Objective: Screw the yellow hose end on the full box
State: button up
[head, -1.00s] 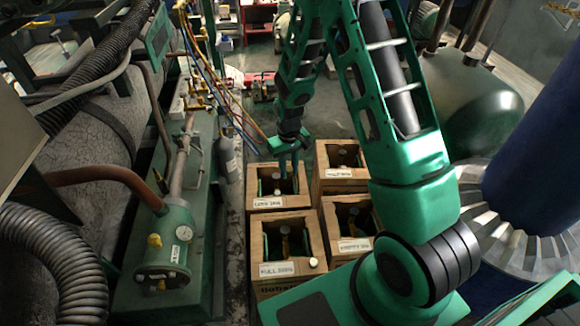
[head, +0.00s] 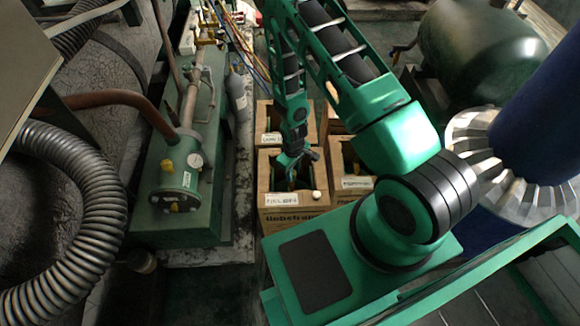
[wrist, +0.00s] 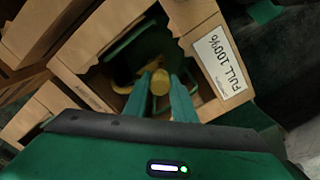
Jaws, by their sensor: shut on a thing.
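The full box (head: 288,225) is an open-topped box with a white label reading FULL 100% in the wrist view (wrist: 222,64). My gripper (head: 289,163) is over its open top in the head view, pointing down into it. In the wrist view my gripper (wrist: 160,95) has its two green fingers close together on a yellow, round-topped piece, which looks like the yellow hose end (wrist: 160,82). A dark green shape and some yellow show inside the box beyond the fingers. Whether the hose end touches the fitting in the box is hidden.
Other open boxes stand behind and to the right of the full box, such as the right one (head: 357,183). A green machine with a gauge (head: 180,180) stands at the left. Coloured hoses (head: 247,55) hang at the back. A blue column stands at the right.

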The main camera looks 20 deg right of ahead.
send_over(292, 186)
jog(key=shift+f, duration=2.85)
jog(key=shift+s, duration=0.1)
jog(key=shift+f, duration=0.95)
